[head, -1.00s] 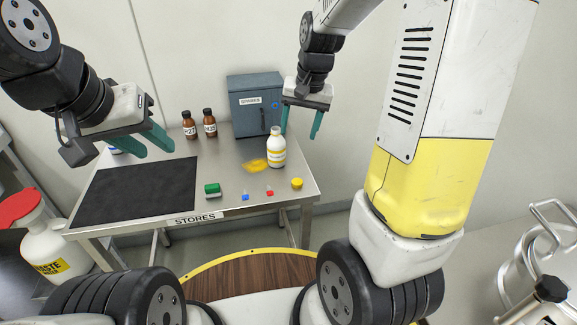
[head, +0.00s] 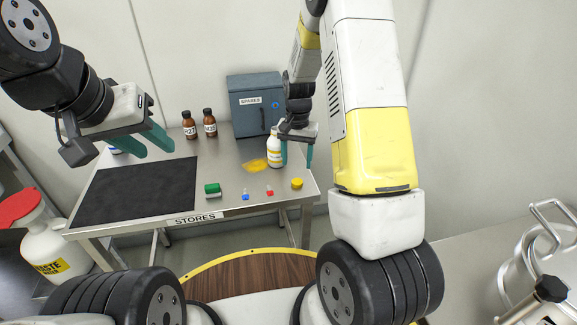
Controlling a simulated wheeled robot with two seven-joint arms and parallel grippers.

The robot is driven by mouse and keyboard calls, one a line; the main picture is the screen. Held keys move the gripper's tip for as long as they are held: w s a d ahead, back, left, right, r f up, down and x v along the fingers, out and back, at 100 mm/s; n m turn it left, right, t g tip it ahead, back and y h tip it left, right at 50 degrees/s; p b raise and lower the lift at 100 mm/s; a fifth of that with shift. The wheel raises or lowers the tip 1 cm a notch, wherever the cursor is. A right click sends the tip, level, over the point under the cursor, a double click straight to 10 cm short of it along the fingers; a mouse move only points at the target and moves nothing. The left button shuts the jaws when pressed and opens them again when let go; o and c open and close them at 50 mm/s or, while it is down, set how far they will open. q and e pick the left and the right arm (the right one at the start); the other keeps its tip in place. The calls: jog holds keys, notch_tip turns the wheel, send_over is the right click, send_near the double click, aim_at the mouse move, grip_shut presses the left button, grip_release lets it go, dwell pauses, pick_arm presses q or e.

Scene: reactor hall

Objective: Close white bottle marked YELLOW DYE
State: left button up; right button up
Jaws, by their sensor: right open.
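The white bottle with yellow bands (head: 274,156) stands upright on the steel table, right of its middle; its lettering is too small to read. Its top is partly hidden by my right gripper. A yellow cap (head: 297,184) lies apart from it, near the table's front right corner. My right gripper (head: 297,164) is open and points down just right of the bottle. Its left finger overlaps the bottle's right edge in the picture; I cannot tell whether they touch. My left gripper (head: 158,154) is open and empty above the table's left side.
A yellow spill (head: 256,166) lies left of the bottle. A green item (head: 212,190), a blue piece (head: 245,195) and a red piece (head: 270,190) lie along the front. Two brown bottles (head: 199,124) and a grey SPARES cabinet (head: 256,104) stand behind. A black mat (head: 135,190) covers the left.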

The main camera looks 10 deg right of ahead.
aim_at(297, 181)
jog(key=shift+s+d+f, duration=0.1)
jog(key=shift+s+f, duration=0.05)
jog(key=shift+f, duration=1.7)
jog(key=shift+s+f, duration=0.1)
jog(key=shift+f, duration=1.75)
grip_shut()
